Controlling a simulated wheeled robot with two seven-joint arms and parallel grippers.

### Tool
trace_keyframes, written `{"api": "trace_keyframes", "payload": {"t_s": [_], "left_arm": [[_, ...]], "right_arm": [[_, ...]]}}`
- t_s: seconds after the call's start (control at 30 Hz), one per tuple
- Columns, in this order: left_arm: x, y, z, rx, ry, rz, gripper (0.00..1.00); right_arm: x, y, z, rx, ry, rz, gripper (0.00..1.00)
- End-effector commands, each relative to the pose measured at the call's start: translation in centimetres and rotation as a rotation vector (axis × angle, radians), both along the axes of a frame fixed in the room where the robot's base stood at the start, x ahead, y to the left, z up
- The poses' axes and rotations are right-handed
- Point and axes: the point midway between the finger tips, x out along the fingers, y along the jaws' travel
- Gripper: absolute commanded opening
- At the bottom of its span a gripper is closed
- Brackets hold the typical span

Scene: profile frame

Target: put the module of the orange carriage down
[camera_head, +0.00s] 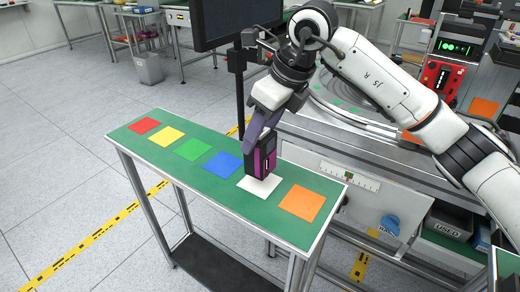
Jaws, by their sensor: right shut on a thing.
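My right gripper (262,132) points down over the green-topped table and is shut on a black module with magenta sides (265,158). The module is upright over the white square (262,188), with its lower end at the square's upper part. I cannot tell whether it touches the square. The orange square (302,202) on the table is bare. No orange carriage can be made out for certain. My left gripper is not in view.
The narrow green table (225,190) also bears bare red (144,126), yellow (166,136), green (192,149) and blue (223,165) squares. A dark monitor (235,22) on a post stands behind it. A grey workbench (345,150) with a curved track adjoins at the right.

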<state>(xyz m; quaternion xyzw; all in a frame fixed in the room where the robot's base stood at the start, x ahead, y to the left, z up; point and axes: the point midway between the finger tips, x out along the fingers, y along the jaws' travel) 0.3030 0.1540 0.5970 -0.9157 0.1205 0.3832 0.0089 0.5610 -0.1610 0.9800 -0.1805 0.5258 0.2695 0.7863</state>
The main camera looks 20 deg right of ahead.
Motion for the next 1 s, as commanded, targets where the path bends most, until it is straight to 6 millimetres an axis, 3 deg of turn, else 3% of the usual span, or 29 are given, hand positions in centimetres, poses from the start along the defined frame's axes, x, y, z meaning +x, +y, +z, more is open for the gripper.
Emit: {"api": "trace_keyframes", "payload": {"t_s": [0.27,0.6,0.63,0.7,0.73,1.0], "left_arm": [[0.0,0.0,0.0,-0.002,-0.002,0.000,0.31],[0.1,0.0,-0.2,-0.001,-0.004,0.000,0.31],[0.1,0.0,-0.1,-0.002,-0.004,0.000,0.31],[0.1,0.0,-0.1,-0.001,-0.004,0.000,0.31],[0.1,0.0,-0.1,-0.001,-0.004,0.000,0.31],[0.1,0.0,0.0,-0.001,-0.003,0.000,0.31]], "right_arm": [[0.0,0.0,-3.4,0.000,0.000,0.001,0.19],[0.0,0.0,-3.9,0.000,-0.002,0.001,0.19],[0.0,0.0,-3.9,0.000,0.000,0.001,0.50],[0.0,0.0,-3.8,0.000,0.000,0.001,0.62],[0.0,0.0,-3.8,0.000,0.000,0.001,0.65],[0.0,0.0,-3.7,0.000,0.000,0.001,0.65]]}}
